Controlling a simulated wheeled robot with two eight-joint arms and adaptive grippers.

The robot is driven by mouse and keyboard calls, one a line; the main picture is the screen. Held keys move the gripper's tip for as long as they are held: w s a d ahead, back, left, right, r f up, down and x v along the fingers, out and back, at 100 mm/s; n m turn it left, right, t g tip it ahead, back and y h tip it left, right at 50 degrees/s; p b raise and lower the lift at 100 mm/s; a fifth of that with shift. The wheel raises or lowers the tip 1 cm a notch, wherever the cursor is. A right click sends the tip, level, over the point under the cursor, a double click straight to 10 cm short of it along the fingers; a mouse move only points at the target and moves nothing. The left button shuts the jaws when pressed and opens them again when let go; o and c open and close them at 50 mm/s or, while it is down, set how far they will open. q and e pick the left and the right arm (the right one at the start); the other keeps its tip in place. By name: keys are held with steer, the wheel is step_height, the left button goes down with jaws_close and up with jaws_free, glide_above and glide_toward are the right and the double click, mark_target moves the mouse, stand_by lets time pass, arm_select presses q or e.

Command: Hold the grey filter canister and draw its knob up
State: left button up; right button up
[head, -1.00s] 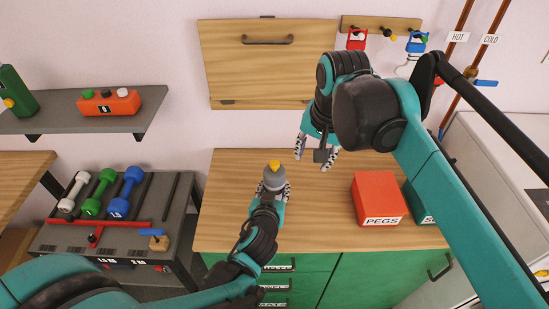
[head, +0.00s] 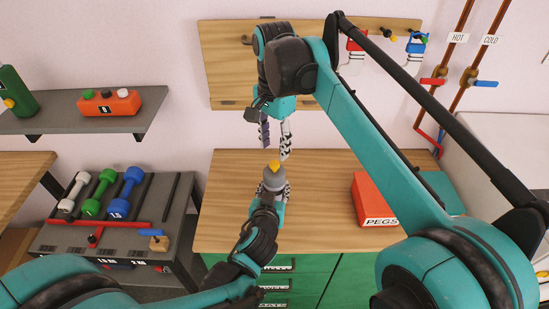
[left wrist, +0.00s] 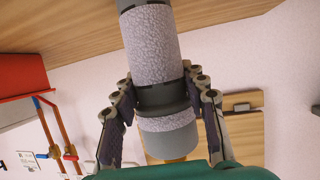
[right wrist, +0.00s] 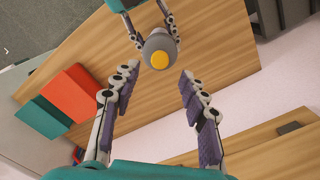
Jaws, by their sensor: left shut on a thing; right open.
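The grey filter canister (head: 274,182) stands upright above the wooden counter in the head view, with a yellow knob (head: 274,164) on top. My left gripper (left wrist: 165,100) is shut on the canister, a finger on each side of its dark band. In the head view the left gripper (head: 276,192) holds it from the front. My right gripper (head: 274,140) is open, pointing down just above the knob. In the right wrist view, the yellow knob (right wrist: 159,60) and canister top show beyond the gap between the open right fingers (right wrist: 155,95), touching neither.
A red PEGS box (head: 376,200) and a teal box (head: 440,192) sit on the counter (head: 225,215) at the right. A dumbbell rack (head: 165,205) stands at the left. A wooden wall panel (head: 225,75) is behind my right gripper.

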mark_target(274, 163)
step_height(274, 163, down, 5)
steer(key=shift+f, duration=0.2)
jaws_close()
